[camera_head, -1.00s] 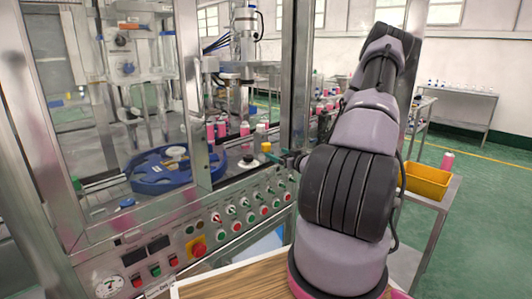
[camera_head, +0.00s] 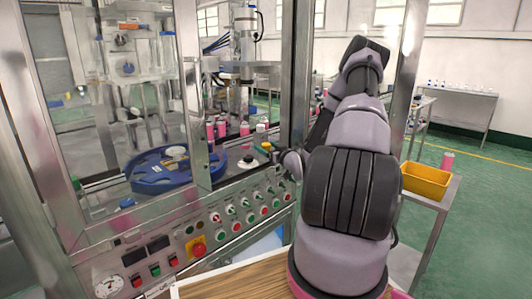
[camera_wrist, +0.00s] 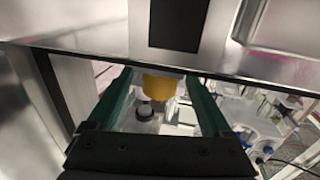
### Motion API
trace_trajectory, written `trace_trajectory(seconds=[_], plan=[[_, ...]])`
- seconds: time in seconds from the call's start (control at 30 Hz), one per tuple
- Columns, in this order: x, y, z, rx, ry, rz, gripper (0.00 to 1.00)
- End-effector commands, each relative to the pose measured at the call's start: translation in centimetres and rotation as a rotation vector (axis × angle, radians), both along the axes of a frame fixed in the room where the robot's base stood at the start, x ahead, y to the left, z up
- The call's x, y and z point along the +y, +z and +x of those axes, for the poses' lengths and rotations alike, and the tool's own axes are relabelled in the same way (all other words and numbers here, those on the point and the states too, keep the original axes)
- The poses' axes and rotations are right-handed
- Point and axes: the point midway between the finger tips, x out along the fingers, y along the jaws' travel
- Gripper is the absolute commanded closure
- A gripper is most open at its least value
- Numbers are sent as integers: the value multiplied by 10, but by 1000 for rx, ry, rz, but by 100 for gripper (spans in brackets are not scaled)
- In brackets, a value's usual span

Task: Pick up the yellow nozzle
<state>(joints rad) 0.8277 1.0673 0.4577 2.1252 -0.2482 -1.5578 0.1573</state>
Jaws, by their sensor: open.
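The yellow nozzle (camera_wrist: 160,87) shows in the wrist view between the two green fingers of my gripper (camera_wrist: 158,79), near their tips. Its upper part is cut off by a metal frame bar. The fingers stand apart, with visible room on both sides of the nozzle. In the head view the yellow nozzle (camera_head: 266,146) is a small yellow spot inside the machine, just behind the panel's right end. My gripper there is mostly hidden by the wrist, close to the nozzle.
A white part with a dark cap (camera_wrist: 145,112) shows between the fingers. Pink cans (camera_head: 222,129) stand left of the nozzle. A blue round fixture (camera_head: 160,184) lies further left. A steel post (camera_head: 296,80) rises close to my wrist. A yellow bin (camera_head: 426,180) stands at right.

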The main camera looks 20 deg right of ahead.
Motion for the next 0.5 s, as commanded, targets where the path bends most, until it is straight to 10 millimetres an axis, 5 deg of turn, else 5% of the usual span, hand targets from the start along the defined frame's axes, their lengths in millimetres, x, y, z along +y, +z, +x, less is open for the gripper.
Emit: trace_trajectory(seconds=[0.3,0.5], plan=[[0,0,6,0,-1,0,20],[0,0,6,0,-1,0,96]])
